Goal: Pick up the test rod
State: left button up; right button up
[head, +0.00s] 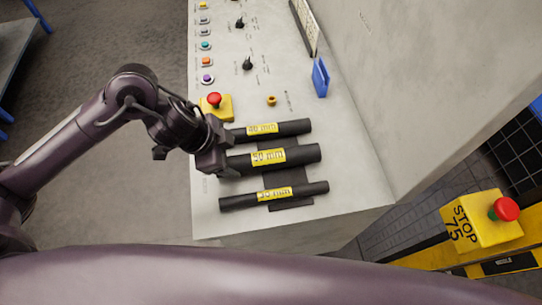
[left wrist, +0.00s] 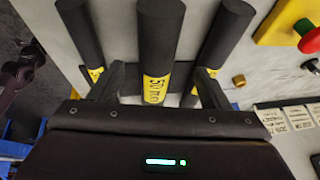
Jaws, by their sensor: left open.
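Three black test rods with yellow labels lie side by side on the grey console top: the upper rod (head: 295,128), which seems to read 40 mm, the middle 50 mm rod (head: 305,154) and the lower rod (head: 312,189), which seems to read 30 mm. My left gripper (head: 228,152) is at the left end of the 50 mm rod. In the left wrist view its two fingers (left wrist: 160,88) are spread, one on each side of the 50 mm rod (left wrist: 160,40), with gaps between. It holds nothing. My right gripper is not in view.
A dark rack (head: 290,203) lies under the rods. A yellow box with a red button (head: 214,101) sits just above them, near a small brass knob (head: 271,100). A blue holder (head: 320,78) stands by the panel wall. A yellow stop box (head: 480,220) is at the right.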

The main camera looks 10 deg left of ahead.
aim_at(240, 161)
pick_arm(q)
jog(key=x, duration=0.6)
jog(key=shift+s+d+r, duration=0.1)
jog(key=shift+s+d, duration=0.05)
jog(key=shift+d, duration=0.05)
jog(key=c, duration=1.2)
